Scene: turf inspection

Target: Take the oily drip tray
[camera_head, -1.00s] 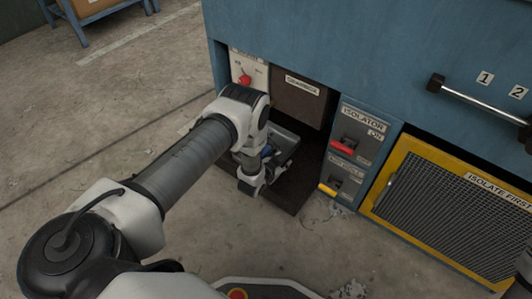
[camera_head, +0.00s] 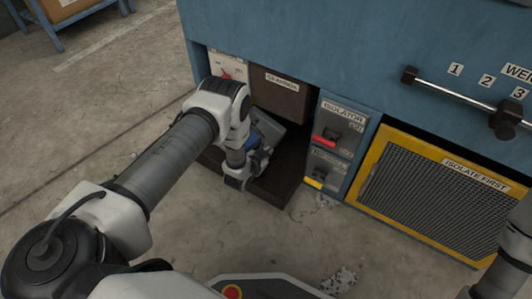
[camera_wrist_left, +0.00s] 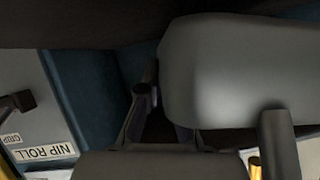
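The drip tray (camera_head: 266,131) looks like a grey, shallow, rimmed tray, tilted up in the dark bay under the gearbox. A large grey rounded surface, probably the same tray (camera_wrist_left: 225,75), fills the middle of the left wrist view. My left gripper (camera_head: 246,170) is at the tray's near side, partly hidden by its own wrist, and appears shut on it. A blue patch shows between gripper and tray; I cannot tell what it is. Oil on the tray is too dark to make out. My right gripper is out of view; only part of that arm shows at the right edge.
The brown gearbox (camera_head: 281,97) hangs just above the tray. A dark slab (camera_head: 278,182) lies below it. The isolator panel (camera_head: 338,128) with red and yellow levers stands close on the right, beside a yellow-framed mesh guard (camera_head: 424,190). Open floor lies left.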

